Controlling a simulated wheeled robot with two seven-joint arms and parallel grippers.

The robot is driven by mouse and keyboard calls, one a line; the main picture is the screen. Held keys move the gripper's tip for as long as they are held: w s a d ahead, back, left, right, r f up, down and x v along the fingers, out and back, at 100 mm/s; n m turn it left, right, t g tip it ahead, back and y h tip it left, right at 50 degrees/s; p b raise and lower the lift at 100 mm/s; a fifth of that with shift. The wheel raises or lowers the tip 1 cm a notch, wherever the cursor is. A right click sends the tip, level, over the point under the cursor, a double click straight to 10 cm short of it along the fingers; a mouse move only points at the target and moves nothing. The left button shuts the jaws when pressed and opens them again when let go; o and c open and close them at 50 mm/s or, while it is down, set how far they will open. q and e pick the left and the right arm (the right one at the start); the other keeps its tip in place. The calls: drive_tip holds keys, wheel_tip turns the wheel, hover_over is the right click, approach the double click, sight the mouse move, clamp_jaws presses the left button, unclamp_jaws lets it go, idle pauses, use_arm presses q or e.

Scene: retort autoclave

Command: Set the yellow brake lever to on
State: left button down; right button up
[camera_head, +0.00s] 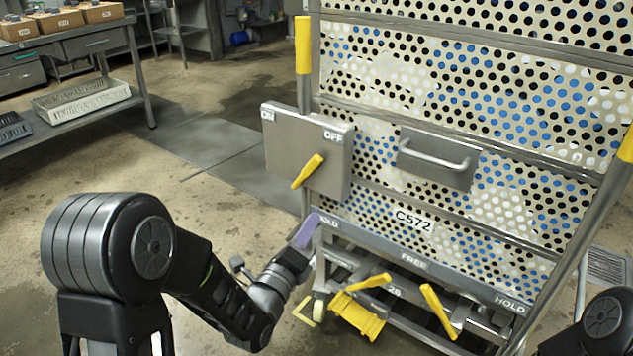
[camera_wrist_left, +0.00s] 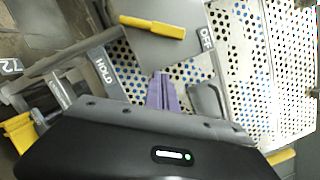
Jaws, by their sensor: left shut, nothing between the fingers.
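The yellow brake lever (camera_head: 308,171) sits on a grey plate (camera_head: 338,172) marked ON at its left and OFF at its right. It lies slanted, its upper-right end towards the OFF mark. In the left wrist view the lever (camera_wrist_left: 152,26) shows at the top, left of OFF. My left gripper (camera_head: 305,231), with purple fingertips, is shut and empty. It is below the plate and apart from the lever, near the left end of the HOLD–FREE–HOLD rail. The fingertips also show in the left wrist view (camera_wrist_left: 162,92). My right gripper is not in view.
A perforated cart (camera_head: 480,130) marked C572 stands behind the plate, with a grey handle (camera_head: 435,157) and yellow-capped posts. Yellow handles (camera_head: 438,312) and a yellow bracket (camera_head: 357,318) are low on it. A bench (camera_head: 75,42) with boxes stands at far left. Floor between is clear.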

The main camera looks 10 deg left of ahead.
sight(306, 173)
use_arm(q)
drive_tip(key=w+a+r, duration=0.1)
drive_tip(key=w+r, duration=0.2)
drive_tip(key=w, duration=0.8)
drive_tip(key=shift+a+r+b, duration=0.2)
drive_tip(key=shift+r+b, duration=0.1)
drive_tip(key=shift+b, duration=0.05)
